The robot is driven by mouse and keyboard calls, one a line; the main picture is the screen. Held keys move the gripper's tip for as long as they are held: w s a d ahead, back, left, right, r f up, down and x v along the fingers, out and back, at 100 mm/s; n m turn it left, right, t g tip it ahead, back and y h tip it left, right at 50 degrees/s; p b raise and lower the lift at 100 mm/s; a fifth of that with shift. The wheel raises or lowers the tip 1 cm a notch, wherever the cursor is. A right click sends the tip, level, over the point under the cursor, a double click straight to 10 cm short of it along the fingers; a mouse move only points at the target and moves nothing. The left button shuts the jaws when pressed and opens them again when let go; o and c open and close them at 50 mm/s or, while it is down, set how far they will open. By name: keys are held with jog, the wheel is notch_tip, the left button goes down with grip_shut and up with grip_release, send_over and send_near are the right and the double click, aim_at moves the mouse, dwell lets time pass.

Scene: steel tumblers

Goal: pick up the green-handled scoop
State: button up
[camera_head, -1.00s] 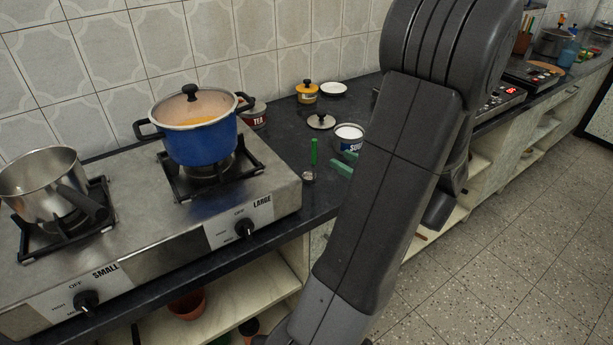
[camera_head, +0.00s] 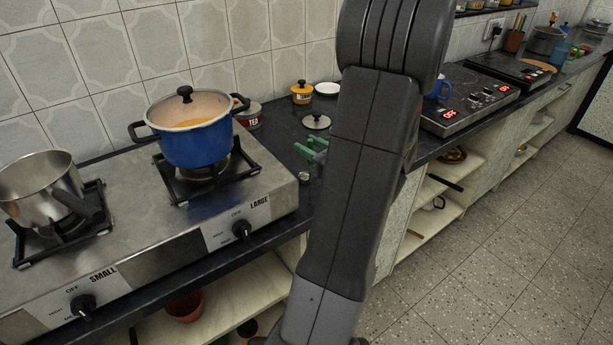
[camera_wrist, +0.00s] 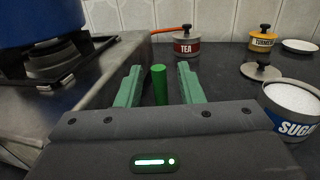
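The green-handled scoop stands on the dark counter right of the stove; its green handle (camera_wrist: 159,85) rises upright between my fingers in the wrist view. In the head view its small metal end (camera_head: 305,177) shows beside the stove's edge, and the rest is mostly hidden by my gripper and arm. My gripper (camera_wrist: 160,84) has green fingers, one on each side of the handle, with a visible gap on both sides. It also shows in the head view (camera_head: 310,150), partly behind my arm. The fingers are apart and not closed on the handle.
A steel stove (camera_head: 240,215) with a blue pot (camera_head: 197,140) is close on the left. An open sugar tin (camera_wrist: 290,105) is close on the right, with a loose lid (camera_wrist: 261,72) behind it. Tea (camera_wrist: 187,44) and turmeric (camera_wrist: 262,40) tins stand near the wall.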

jog(key=shift+c, duration=0.4)
grip_shut()
notch_tip(320, 180, up, 10)
jog(key=shift+r+p, duration=0.1)
jog(key=shift+p, duration=0.85)
jog(key=c, duration=0.5)
grip_release()
grip_shut()
